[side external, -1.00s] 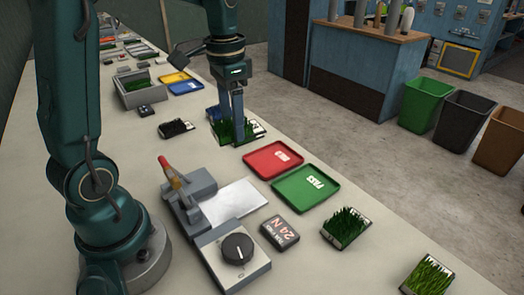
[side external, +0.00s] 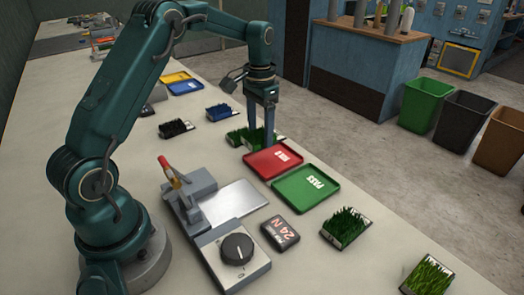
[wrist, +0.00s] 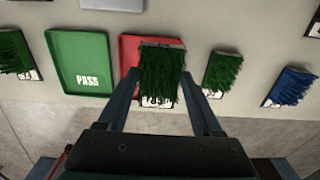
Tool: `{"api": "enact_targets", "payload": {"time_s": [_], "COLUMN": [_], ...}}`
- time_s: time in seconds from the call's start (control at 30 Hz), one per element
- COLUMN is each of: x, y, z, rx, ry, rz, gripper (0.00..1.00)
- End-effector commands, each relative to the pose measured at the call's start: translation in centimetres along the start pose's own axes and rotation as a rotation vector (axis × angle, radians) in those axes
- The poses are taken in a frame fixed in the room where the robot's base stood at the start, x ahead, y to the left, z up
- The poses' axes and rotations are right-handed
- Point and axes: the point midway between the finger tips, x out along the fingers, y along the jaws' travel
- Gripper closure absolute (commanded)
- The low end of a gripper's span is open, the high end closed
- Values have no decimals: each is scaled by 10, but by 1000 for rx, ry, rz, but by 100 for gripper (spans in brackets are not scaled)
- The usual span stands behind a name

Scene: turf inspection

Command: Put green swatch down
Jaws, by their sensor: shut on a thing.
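My gripper (side external: 265,138) is shut on a green swatch (side external: 263,135), a tuft of dark green grass with a pale label edge, just behind the red tray (side external: 270,163). In the wrist view this held swatch (wrist: 160,78) sits between the two fingers and overlaps the right part of the red tray (wrist: 129,46). Whether it touches the tray cannot be told. A second green swatch (side external: 236,136) lies on the bench to the left of it; it also shows at the right in the wrist view (wrist: 222,72). The fingers hide part of the held swatch.
A green PASS tray (side external: 305,189) stands beside the red tray. Blue (side external: 219,111) and black (side external: 177,128) swatches lie behind. More green swatches (side external: 346,227) (side external: 428,275) lie at front right. A clamp-like press (side external: 190,195) and dial box (side external: 232,255) stand in front.

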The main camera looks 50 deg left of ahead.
Motion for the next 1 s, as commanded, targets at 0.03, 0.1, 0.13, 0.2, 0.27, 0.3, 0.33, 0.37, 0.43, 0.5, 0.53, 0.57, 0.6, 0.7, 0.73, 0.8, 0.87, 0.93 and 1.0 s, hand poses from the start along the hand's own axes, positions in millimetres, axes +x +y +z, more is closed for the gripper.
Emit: {"api": "enact_targets", "payload": {"time_s": [0.03, 0.1, 0.13, 0.2, 0.27, 0.3, 0.33, 0.37, 0.43, 0.5, 0.53, 0.57, 0.6, 0.7, 0.73, 0.8, 0.87, 0.93, 1.0], "x": [6, 10, 12, 14, 17, 22, 26, 31, 42, 50, 52, 54, 55, 55, 55, 54, 55, 57, 58], "y": [7, 13, 15, 17, 18, 18, 18, 18, 18, 18, 18, 18, 18, 18, 18, 18, 18, 18, 18], "z": [-6, -12, -13, -16, -16, -16, -16, -15, -15, -15, -16, -16, -16, -16, -16, -16, -16, -16, -16], "rx": [5, 3, 3, 1, 0, -1, -1, -1, -1, -1, -1, -1, -1, -1, -1, -1, -1, -1, -1], "ry": [-1, 0, 0, 0, 0, -3, -4, -4, -5, -3, -2, -1, -1, 1, 1, 1, 0, 0, 1], "rz": [0, 0, 0, 0, 0, 1, 1, 1, 1, 1, 0, 0, 0, 0, 0, 0, 0, 0, 0], "gripper": [93, 93, 93, 93, 93, 93, 93, 93, 93, 93, 93, 93, 93, 93, 93, 93, 93, 93, 21]}}
